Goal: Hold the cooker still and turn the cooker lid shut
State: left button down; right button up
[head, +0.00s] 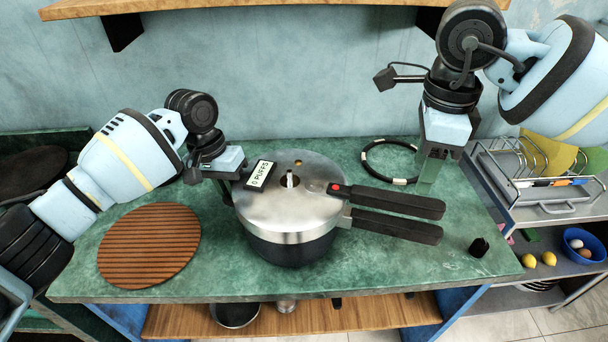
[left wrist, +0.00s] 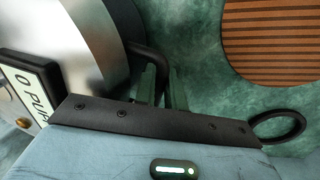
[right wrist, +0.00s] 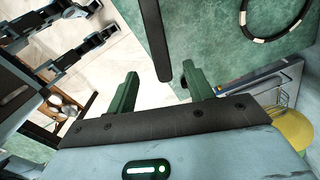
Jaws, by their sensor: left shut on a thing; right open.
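The pressure cooker (head: 290,245) stands on the green counter, with a dark body and a steel rim. Its steel lid (head: 272,210) sits on top. The lid's black handle (head: 400,201) points right, just behind the body's long handle (head: 395,226); the two are close but not aligned. My left gripper (head: 226,188) is shut on the small black side handle (left wrist: 147,58) at the cooker's left; its fingers show in the left wrist view (left wrist: 160,88). My right gripper (head: 427,180) is open and empty, behind the handle ends; a black handle (right wrist: 155,40) lies ahead of its fingers in the right wrist view.
A black ring with white bands (head: 367,163) lies behind the handles. A "0 PUFFS" display (head: 260,175) is at the lid's left edge. A ribbed wooden mat (head: 150,245) lies left, and a small black part (head: 479,247) right. A dish rack (head: 550,198) stands further right.

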pick_arm(q)
jog(key=shift+f, duration=0.1)
pick_arm(e)
jog(key=shift+r, duration=0.9)
pick_arm(q)
jog(key=c, duration=1.4)
grip_release()
pick_arm(e)
jog(key=shift+a, duration=0.1)
pick_arm(q)
jog(key=shift+r, duration=0.55)
jog(key=a+r, duration=0.1)
jog(key=r, duration=0.6)
jog(key=w+a+r, duration=0.1)
jog(key=r, duration=0.2)
jog(key=shift+a+r, duration=0.3)
jog(key=shift+r, duration=0.05)
jog(key=shift+s, duration=0.1)
